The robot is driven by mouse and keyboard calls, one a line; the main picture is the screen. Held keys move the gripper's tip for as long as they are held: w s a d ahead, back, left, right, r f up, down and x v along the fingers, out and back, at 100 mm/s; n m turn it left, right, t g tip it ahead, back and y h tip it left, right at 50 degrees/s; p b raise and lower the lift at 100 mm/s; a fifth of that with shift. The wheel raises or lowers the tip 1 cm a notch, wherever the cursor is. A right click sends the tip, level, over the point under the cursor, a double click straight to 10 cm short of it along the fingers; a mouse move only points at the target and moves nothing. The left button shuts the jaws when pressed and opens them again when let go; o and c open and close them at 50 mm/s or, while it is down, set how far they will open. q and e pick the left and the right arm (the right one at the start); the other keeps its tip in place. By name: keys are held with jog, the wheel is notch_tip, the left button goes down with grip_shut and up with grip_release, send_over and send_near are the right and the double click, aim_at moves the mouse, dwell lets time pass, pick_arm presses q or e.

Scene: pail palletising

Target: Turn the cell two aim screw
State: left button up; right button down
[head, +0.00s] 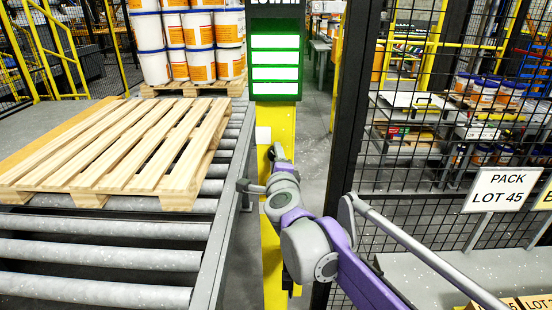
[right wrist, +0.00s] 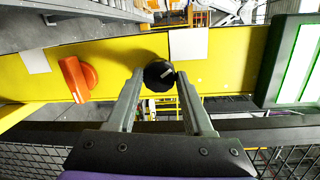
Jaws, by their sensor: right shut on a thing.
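My right gripper (right wrist: 160,85) is shut on this knob, one finger on each side. In the head view my right arm reaches to the yellow post (head: 275,128), and the hand hides the knob there. An orange knob (right wrist: 78,78) sits on the same post, left of the gripper in the right wrist view. My left gripper is not in view.
A green-framed panel (head: 275,42) with white bars tops the post. A wooden pallet (head: 120,140) lies on the roller conveyor (head: 100,252) at left. Stacked pails (head: 190,45) stand behind. A dark mesh fence (head: 400,180) and a "PACK LOT 45" sign (head: 503,190) are at right.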

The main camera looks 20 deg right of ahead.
jog(key=shift+c, duration=1.5)
grip_release()
jog(key=shift+s, duration=0.15)
jog(key=s+a, duration=0.2)
jog(key=s, duration=0.8)
jog(key=shift+s+r, duration=0.2)
jog(key=shift+r, duration=0.2)
jog(key=s+a+f+n+g+y+p, duration=0.25)
jog(key=s+f+n+y, duration=0.2)
jog(key=n, duration=0.35)
jog(key=s+a+f+n+g+y+p, duration=0.2)
jog(key=s+a+f+n+y, duration=0.1)
jog(key=s+f+n, duration=0.3)
jog(key=s+d+f+n+g+h+p, duration=0.2)
jog(key=s+d+f+n+g+h, duration=0.2)
jog(key=s+f, duration=0.9)
jog(key=d+f+n+g, duration=0.1)
jog(key=d+n+g, duration=0.2)
jog(key=d+n, duration=0.1)
jog(key=shift+s, duration=0.3)
